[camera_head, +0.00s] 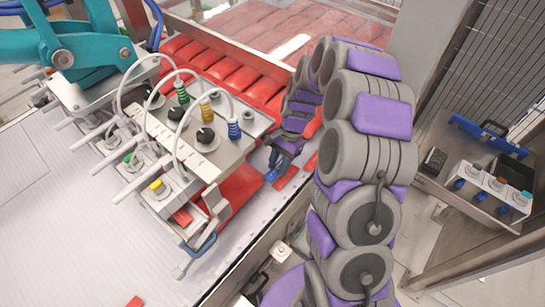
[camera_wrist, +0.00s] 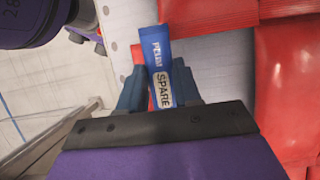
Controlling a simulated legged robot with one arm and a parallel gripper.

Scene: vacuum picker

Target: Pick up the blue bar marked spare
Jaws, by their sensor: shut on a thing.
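The blue bar (camera_wrist: 157,55) carries a white label reading SPARE and shows upright in the middle of the wrist view. My gripper (camera_wrist: 160,85) is shut on it, with one dark blue finger on each side. In the head view my gripper (camera_head: 277,163) is low beside the vacuum picker, and a small blue part of the bar (camera_head: 271,176) shows below it. Red packs lie right by the bar. I cannot tell whether the bar still touches the surface under it.
The vacuum picker's metal plate (camera_head: 228,152) with hoses, knobs and suction cups stands just left of my gripper. Red packs (camera_head: 235,75) lie in rows behind. A side table (camera_head: 435,185) with a blue-handled case stands at right. The white surface (camera_head: 60,215) at left is mostly clear.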

